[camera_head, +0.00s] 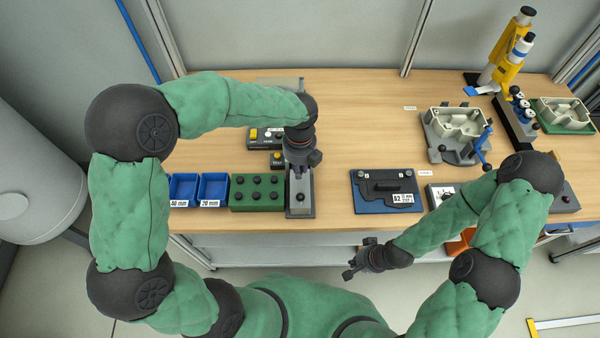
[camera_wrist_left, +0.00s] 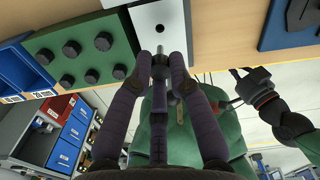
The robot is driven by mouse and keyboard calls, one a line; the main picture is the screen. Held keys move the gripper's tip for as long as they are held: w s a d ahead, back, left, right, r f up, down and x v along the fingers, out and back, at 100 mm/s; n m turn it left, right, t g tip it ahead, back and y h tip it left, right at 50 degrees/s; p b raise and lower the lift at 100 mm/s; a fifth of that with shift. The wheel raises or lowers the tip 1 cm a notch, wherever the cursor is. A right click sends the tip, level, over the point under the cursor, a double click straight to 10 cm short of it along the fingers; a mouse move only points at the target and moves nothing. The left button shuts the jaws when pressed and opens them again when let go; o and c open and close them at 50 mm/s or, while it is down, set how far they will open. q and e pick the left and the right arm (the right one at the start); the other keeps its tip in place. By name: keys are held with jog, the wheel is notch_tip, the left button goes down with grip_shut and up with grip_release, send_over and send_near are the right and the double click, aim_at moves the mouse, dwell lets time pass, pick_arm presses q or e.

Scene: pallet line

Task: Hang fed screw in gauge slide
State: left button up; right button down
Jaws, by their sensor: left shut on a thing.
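My left gripper (camera_head: 301,172) points down over a narrow grey plate (camera_head: 307,211) at the front of the bench. In the left wrist view its fingers (camera_wrist_left: 160,58) converge on a small grey shaft (camera_wrist_left: 160,71), which looks like the screw. Its far end is hard to make out. The plate (camera_wrist_left: 147,22) there has a dark round spot beyond the fingertips; the head view shows a dark knob (camera_head: 301,198) on it. I cannot tell for certain which part is the gauge slide. My right gripper (camera_head: 358,259) is open and empty before the bench edge.
A green block (camera_head: 257,180) with several black knobs and blue bins (camera_head: 183,187) stand left of the plate. Small black-and-yellow units (camera_head: 266,137) lie behind it. A dark blue board (camera_head: 386,206) and a grey fixture (camera_head: 450,145) are to the right. Bare bench lies between.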

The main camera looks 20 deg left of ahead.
pick_arm(q)
jog(key=shift+w+a+f, duration=0.1)
jog(key=shift+w+f, duration=0.4)
jog(key=shift+f, duration=0.15)
jog(key=shift+w+f+b, duration=0.2)
jog(key=shift+f+b, duration=0.3)
jog(key=shift+f, duration=1.15)
jog(key=shift+f, duration=0.1)
jog(key=shift+f, duration=0.1)
jog(key=o, duration=0.8)
notch_tip(320, 180, up, 12)
jog(key=p, duration=0.2)
jog(key=shift+r+p, duration=0.2)
jog(key=shift+p, duration=0.1)
